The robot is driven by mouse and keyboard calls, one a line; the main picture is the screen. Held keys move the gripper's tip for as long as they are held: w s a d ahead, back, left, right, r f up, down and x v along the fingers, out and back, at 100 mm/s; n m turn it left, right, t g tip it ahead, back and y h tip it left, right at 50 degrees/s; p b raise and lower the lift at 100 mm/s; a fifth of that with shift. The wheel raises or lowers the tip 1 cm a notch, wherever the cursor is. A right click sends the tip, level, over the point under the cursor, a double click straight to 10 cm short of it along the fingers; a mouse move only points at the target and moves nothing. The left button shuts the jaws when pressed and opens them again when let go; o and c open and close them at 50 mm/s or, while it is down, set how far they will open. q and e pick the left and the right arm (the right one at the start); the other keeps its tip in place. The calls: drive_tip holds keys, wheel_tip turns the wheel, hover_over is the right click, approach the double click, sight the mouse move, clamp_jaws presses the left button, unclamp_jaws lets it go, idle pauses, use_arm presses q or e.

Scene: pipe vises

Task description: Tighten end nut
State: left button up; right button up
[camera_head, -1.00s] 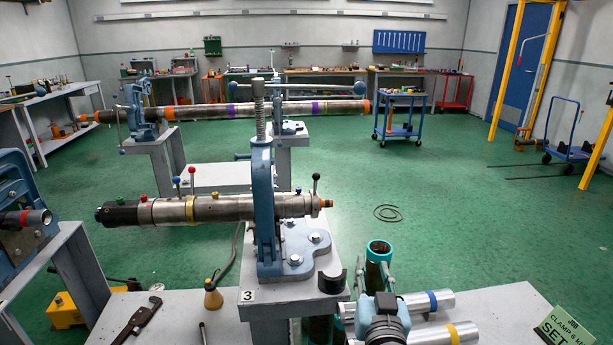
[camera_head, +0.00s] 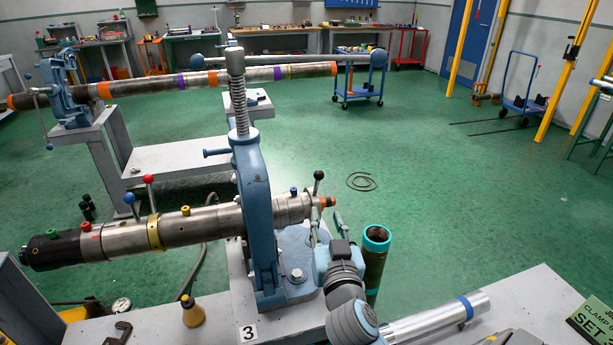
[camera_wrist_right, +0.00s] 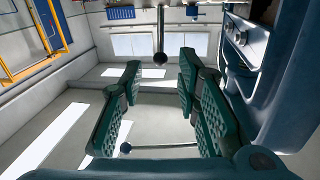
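A steel pipe tool (camera_head: 190,227) lies in a blue vise (camera_head: 256,195) on stand 3. Its left end (camera_head: 40,249) is black, and its right end (camera_head: 328,201) has a small orange fitting. I cannot tell which end part is the end nut. A black-ball lever (camera_head: 318,176) stands near the right end. My right gripper (camera_head: 328,226) is open just below and right of that end, beside the vise. The right wrist view shows its two green-padded fingers (camera_wrist_right: 158,80) apart. A dark ball on a rod (camera_wrist_right: 160,58) shows beyond the gap; nothing is visibly gripped. My left gripper is not in view.
An open teal-rimmed tube (camera_head: 375,250) stands right of my gripper. The vise's long T-handle (camera_head: 300,60) spans above.

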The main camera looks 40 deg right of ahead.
sight(317, 184)
drive_tip(key=x, duration=1.4)
drive_tip(key=shift+w, duration=0.15)
clamp_jaws()
